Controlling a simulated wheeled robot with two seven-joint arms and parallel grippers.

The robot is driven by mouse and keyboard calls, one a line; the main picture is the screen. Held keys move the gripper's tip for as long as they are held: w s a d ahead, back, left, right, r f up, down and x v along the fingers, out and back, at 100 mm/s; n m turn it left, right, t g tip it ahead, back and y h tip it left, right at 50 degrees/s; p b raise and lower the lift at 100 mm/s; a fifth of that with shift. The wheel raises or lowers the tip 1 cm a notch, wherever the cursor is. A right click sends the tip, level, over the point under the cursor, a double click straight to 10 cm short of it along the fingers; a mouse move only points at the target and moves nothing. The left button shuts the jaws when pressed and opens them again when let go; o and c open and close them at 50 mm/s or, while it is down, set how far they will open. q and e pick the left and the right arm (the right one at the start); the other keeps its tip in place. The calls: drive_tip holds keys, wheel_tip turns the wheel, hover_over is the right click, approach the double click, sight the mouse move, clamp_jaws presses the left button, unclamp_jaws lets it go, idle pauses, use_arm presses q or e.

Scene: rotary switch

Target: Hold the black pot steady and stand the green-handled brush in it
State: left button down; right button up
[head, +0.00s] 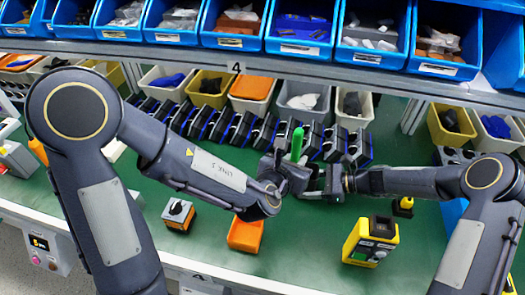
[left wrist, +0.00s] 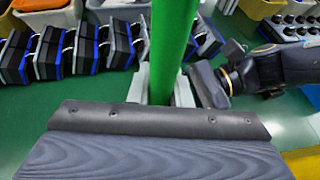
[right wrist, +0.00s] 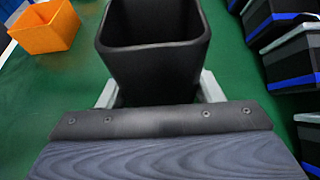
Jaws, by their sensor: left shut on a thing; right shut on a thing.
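The green brush handle (head: 297,143) stands upright in the head view. It crosses the left wrist view (left wrist: 172,45) from the top edge to the jaws. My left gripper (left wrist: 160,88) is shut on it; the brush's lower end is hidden. My right gripper (right wrist: 158,92) is shut on the black pot (right wrist: 155,65), a square open-topped container. The pot's dark inside shows no brush in the right wrist view. In the head view both grippers are close together above the bench, and the dark pot is hard to separate from them.
An orange bin (head: 245,235), a small orange-grey switch box (head: 179,214) and a yellow device (head: 370,241) stand in front on the green bench. Several black boxes line up behind the grippers. Blue bins (head: 301,28) sit on a shelf above. Green surface is free between the front items.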

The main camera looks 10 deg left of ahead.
use_arm(q)
drive_tip(key=w+d+m+g+h, duration=0.1)
drive_tip(key=d, duration=0.1)
drive_tip(key=w+d+m+g+h, duration=0.1)
drive_tip(key=d+m+h, duration=0.1)
drive_tip(key=w+d+m+g+h, duration=0.1)
drive_tip(key=d+m+h, duration=0.1)
drive_tip(key=shift+w+d+r, duration=0.35)
drive_tip(key=shift+d+r, duration=0.05)
drive_tip(key=d+r+m+g+h, duration=0.1)
drive_tip(key=m+g+h, duration=0.1)
wheel_tip(320, 180, up, 5)
drive_tip(key=m+g+h, duration=0.3)
drive_tip(key=m+g, duration=0.4)
hover_over(312, 166)
drive_tip(key=s, duration=0.3)
drive_tip(key=g, duration=0.1)
drive_tip(key=shift+m, duration=0.4)
drive_tip(key=shift+f, duration=6.6)
